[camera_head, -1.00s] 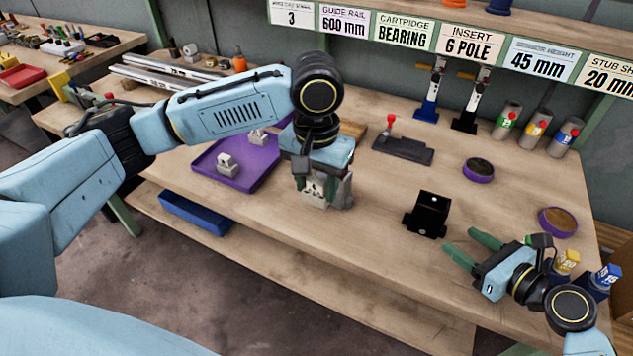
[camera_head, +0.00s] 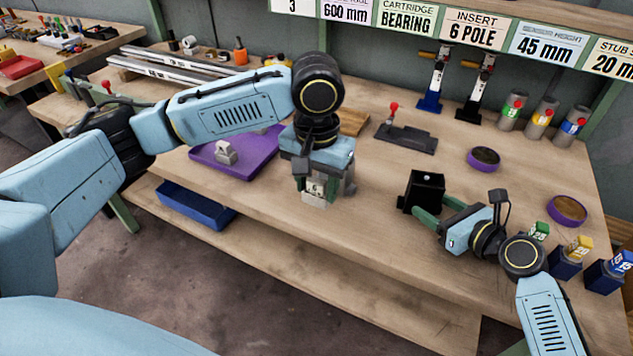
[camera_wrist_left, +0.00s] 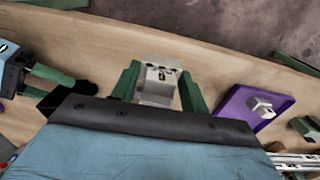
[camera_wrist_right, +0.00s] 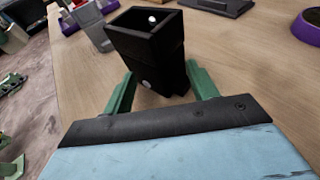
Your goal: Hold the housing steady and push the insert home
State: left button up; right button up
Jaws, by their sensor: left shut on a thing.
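The housing, a black open-topped box (camera_head: 425,190), stands upright on the bench right of centre. The right wrist view shows its hollow top and a small white spot inside (camera_wrist_right: 148,50). My right gripper (camera_head: 437,208) is open, its green fingers pointing at the housing's lower part. In the right wrist view the fingers (camera_wrist_right: 160,82) lie on either side of it, with a gap at the left finger. My left gripper (camera_head: 325,190) points down and is shut on the pale grey insert (camera_head: 314,196), marked 6, left of the housing. The insert's lower end shows in the left wrist view (camera_wrist_left: 158,80).
A purple tray (camera_head: 250,170) with a grey block (camera_head: 226,153) lies left of my left gripper. A dark fixture with a red knob (camera_head: 407,137) stands behind. Bench between insert and housing is clear.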

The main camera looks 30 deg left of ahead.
jog(key=shift+s+f, duration=0.1)
jog(key=shift+f, duration=0.15)
jog(key=c, duration=0.4)
